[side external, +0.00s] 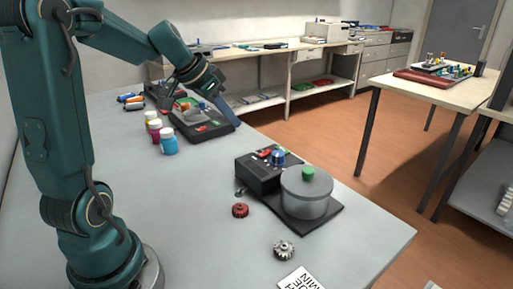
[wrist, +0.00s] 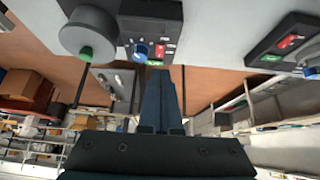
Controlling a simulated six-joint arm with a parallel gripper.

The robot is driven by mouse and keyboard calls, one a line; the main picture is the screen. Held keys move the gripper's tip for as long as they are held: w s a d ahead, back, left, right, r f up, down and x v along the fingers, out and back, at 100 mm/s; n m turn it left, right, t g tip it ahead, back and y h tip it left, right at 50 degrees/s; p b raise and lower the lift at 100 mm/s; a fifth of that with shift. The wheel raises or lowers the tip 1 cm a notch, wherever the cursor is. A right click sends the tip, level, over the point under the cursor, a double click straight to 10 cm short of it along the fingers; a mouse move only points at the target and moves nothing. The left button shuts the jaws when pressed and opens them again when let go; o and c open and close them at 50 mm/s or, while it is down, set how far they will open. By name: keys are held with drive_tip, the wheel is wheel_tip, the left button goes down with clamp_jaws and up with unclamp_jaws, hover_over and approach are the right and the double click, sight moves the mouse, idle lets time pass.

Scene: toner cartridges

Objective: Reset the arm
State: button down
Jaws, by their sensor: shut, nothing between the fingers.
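My gripper (side external: 237,124) is at the end of the teal arm, above or beside a dark tray-like unit (side external: 212,136) on the far part of the table; the exact gap cannot be told. In the wrist view the two dark fingers (wrist: 162,75) lie together, shut and empty. Several small cartridges (side external: 131,101) in orange, blue and dark tones lie at the table's far left. A yellow-labelled, a magenta and a cyan bottle (side external: 168,144) stand upright in a row near the unit.
A black control box (side external: 258,175) with a blue knob and a grey lidded pot (side external: 306,197) with a green knob stand at the table's right edge. A red gear (side external: 240,210), a metal gear (side external: 284,250) and a printed card (side external: 301,280) lie nearer. The left-middle table is clear.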

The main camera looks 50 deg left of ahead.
drive_tip(key=s+d+r+m+h, duration=0.1)
drive_tip(key=s+d+r+m, duration=0.15)
drive_tip(key=d, duration=0.55)
drive_tip(key=s+d+r+m, duration=0.1)
drive_tip(key=s+d+m, duration=0.15)
drive_tip(key=d, duration=0.45)
drive_tip(key=s+d+f+n+g+y, duration=0.1)
drive_tip(key=s+f+n, duration=0.3)
drive_tip(key=s, duration=0.6)
drive_tip(key=shift+s+d+f+n, duration=0.25)
drive_tip(key=shift+s+f+n, duration=0.15)
drive_tip(key=shift+f, duration=0.2)
